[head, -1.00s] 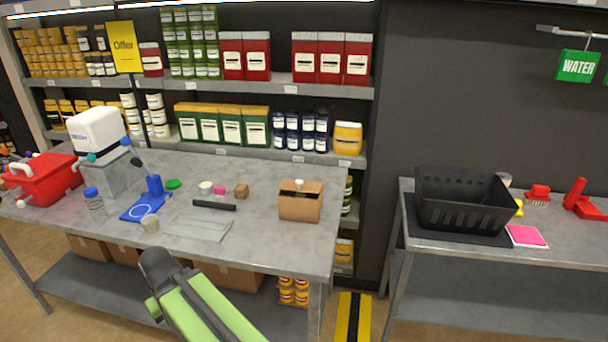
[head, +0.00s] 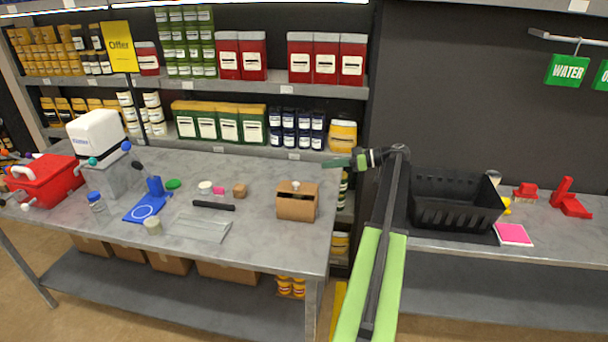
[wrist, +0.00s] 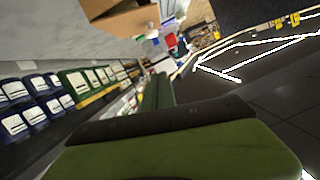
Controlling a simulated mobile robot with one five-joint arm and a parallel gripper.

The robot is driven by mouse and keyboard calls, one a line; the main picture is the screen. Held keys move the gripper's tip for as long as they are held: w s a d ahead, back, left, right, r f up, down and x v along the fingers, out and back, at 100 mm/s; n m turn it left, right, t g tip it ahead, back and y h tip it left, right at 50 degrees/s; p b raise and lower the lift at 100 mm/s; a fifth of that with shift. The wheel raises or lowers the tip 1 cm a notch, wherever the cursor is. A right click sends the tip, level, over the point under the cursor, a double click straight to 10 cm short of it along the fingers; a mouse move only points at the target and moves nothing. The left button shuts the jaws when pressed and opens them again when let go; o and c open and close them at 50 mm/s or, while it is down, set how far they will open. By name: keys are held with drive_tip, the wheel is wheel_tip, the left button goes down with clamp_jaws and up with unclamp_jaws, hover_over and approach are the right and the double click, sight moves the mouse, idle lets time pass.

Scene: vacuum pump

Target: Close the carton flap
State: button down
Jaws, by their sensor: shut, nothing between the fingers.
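The small brown carton (head: 296,207) stands on the right end of the grey workbench (head: 262,240). A small white knob-like thing shows at its top. The head view is too small to tell how far the flap stands open. My gripper (head: 338,162) is shut and empty, raised behind and to the right of the carton, with its tip pointing left. It is apart from the carton. In the wrist view, part of the carton (wrist: 122,22) shows at the top, beyond the green gripper (wrist: 158,90); its lower edges are out of frame or hidden.
Shelves with jars (head: 296,130) rise behind. A black crate (head: 455,205) stands on the right table, close to my arm.

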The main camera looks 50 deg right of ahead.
drive_tip(key=b, duration=0.3)
hover_over(304, 190)
drive_tip(key=shift+w+d+f, duration=0.1)
drive_tip(key=shift+d+f, duration=0.1)
drive_tip(key=shift+f, duration=0.45)
drive_tip(key=shift+d+f, duration=0.2)
drive_tip(key=shift+f, duration=0.4)
drive_tip(key=f+b, duration=0.2)
drive_tip(key=f, duration=0.1)
drive_tip(key=shift+w+a, duration=0.1)
drive_tip(key=shift+a, duration=0.3)
drive_tip(key=shift+a+f+b, duration=0.15)
drive_tip(key=shift+f+b, duration=0.3)
drive_tip(key=shift+b, duration=0.25)
drive_tip(key=shift+r, duration=0.1)
